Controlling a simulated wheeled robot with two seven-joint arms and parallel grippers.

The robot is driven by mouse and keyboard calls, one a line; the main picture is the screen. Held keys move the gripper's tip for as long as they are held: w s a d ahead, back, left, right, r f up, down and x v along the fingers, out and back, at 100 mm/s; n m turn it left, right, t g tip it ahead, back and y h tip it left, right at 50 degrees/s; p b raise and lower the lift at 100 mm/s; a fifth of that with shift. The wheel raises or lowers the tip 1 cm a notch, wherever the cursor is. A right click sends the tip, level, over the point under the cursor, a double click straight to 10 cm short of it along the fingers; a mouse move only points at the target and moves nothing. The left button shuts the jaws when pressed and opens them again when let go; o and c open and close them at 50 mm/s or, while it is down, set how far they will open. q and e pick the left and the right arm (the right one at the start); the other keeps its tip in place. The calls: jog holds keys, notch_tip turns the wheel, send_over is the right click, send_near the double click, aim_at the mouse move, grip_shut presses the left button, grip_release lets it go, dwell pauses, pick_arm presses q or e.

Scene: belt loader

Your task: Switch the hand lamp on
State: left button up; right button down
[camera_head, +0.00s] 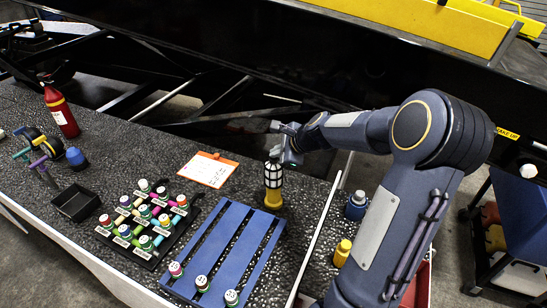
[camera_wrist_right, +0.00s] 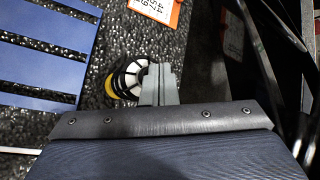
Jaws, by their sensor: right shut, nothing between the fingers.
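The hand lamp (camera_head: 273,180) stands upright on the dark speckled table, with a yellow base and a black cage around a pale body. I cannot tell whether it is lit. My right gripper (camera_head: 276,153) is shut and empty, with its fingertips right at the lamp's top. In the right wrist view the shut fingers (camera_wrist_right: 160,70) overlap the right edge of the lamp (camera_wrist_right: 126,77). I cannot tell whether they touch it. My left gripper is not in view.
A blue slatted rack (camera_head: 231,237) stands just in front of the lamp, and an orange-edged card (camera_head: 208,169) lies to its left. A black board with coloured pieces (camera_head: 146,217), a black tray (camera_head: 75,202) and a red bottle (camera_head: 62,112) are farther left. Blue and yellow bottles (camera_head: 356,205) stand right.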

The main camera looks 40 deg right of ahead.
aim_at(277, 160)
jog(key=shift+f, duration=0.15)
dwell(0.5)
jog(key=shift+f+b, duration=0.35)
jog(key=shift+b, duration=0.1)
jog(key=shift+r, duration=0.15)
jog(key=shift+r+p, duration=0.3)
jog(key=shift+p, duration=0.15)
jog(key=shift+r, duration=0.1)
notch_tip(277, 160, up, 6)
jog(key=p, duration=0.5)
jog(key=shift+p, duration=0.3)
